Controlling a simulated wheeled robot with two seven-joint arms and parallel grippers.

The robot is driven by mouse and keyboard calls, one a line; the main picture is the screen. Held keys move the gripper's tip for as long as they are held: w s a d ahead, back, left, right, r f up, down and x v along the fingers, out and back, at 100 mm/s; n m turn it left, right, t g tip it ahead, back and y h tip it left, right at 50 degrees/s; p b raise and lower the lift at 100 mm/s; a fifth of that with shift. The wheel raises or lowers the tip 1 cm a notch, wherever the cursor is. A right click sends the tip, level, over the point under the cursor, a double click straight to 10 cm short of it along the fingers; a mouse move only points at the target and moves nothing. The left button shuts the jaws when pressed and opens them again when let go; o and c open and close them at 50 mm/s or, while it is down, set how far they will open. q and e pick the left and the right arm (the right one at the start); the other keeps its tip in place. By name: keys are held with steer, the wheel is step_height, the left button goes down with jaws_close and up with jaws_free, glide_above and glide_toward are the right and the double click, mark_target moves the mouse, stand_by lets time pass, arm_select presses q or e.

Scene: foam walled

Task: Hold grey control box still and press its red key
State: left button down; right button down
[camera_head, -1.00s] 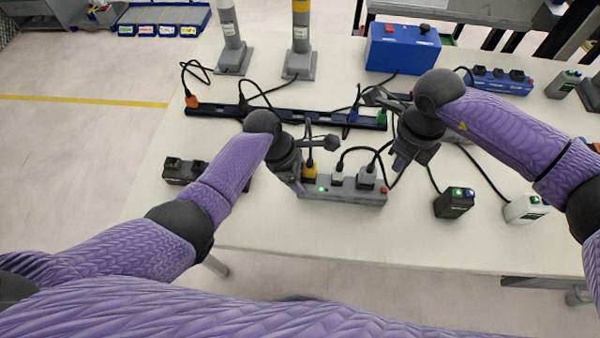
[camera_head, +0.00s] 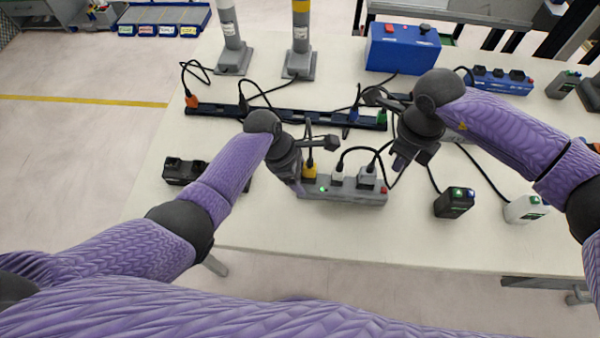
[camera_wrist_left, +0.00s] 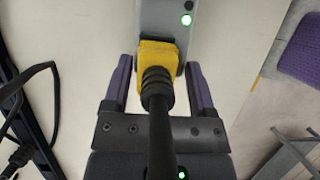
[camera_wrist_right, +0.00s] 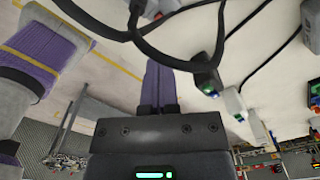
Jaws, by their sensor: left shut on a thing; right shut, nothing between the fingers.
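The grey control box (camera_head: 343,190) lies on the table in the head view, with a lit green lamp and several plugs on top. Its red key (camera_head: 383,189) is at the right end.
Black cables loop from the plugs close to my right gripper. A black adapter (camera_head: 454,203) and a white adapter (camera_head: 526,208) stand to the right. A long dark power strip (camera_head: 285,115) and a blue box (camera_head: 402,50) lie behind. The table front is clear.

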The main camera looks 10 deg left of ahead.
mark_target(387, 194)
stand_by(0.7)
steer(key=n+t+y, duration=0.4)
steer(key=r+n+t+y, duration=0.1)
steer(key=n+t+y, duration=0.1)
steer(key=shift+s+d+r+n+t, duration=0.1)
steer(key=shift+s+d+n+t, duration=0.2)
steer(key=shift+d, duration=0.1)
steer(key=shift+f, duration=4.45)
steer(key=shift+f, duration=0.4)
